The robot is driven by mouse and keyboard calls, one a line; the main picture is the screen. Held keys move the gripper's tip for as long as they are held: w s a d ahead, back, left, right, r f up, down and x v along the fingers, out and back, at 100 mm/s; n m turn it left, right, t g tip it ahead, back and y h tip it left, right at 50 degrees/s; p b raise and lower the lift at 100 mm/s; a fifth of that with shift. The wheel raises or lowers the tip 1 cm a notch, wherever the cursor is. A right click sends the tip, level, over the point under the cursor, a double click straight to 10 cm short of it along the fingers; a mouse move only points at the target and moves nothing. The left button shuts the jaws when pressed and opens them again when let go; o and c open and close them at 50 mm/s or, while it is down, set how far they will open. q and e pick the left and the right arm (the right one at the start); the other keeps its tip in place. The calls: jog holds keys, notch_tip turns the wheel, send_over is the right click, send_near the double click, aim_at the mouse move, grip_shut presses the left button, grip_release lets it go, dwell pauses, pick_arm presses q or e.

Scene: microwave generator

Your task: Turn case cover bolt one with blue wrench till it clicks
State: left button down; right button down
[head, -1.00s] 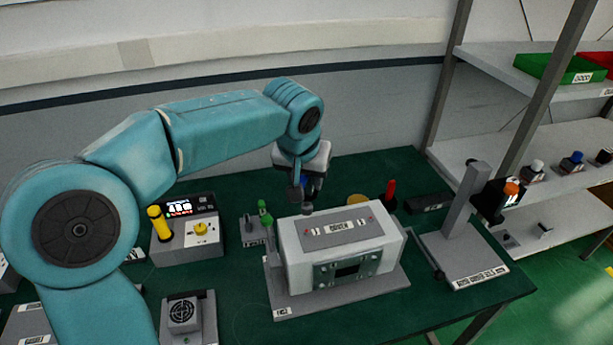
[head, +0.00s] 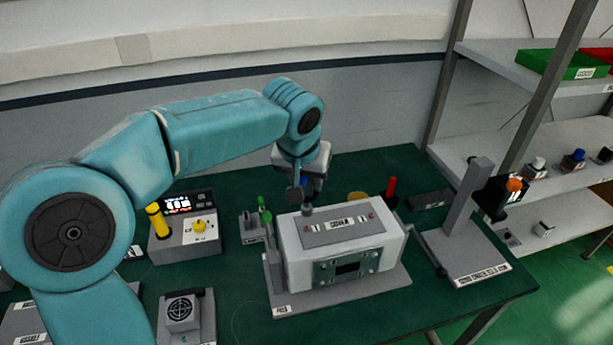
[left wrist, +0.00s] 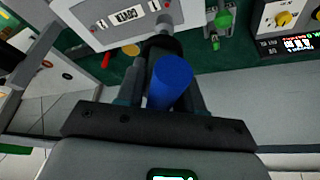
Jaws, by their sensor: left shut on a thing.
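The grey case (head: 340,255) with its labelled cover plate (head: 338,229) sits on a base plate on the green table. My left gripper (head: 304,188) points down at the cover's back left corner and is shut on the blue wrench (head: 311,184). In the left wrist view the blue wrench handle (left wrist: 171,82) stands between the fingers, and its grey tip (left wrist: 163,27) reaches the case edge. The tip appears to be at the corner; the bolt under it is hidden, so I cannot tell how it is seated. My right gripper is not in view.

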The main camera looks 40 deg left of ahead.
aim_at(306, 205)
pick_arm(q)
jog(key=shift+f+b, duration=1.8)
jog(key=shift+f, duration=0.45)
jog(key=shift+r, duration=0.1)
jog(key=shift+w+a, duration=0.1)
jog(key=shift+f+b, duration=0.55)
jog(key=shift+f, duration=0.1)
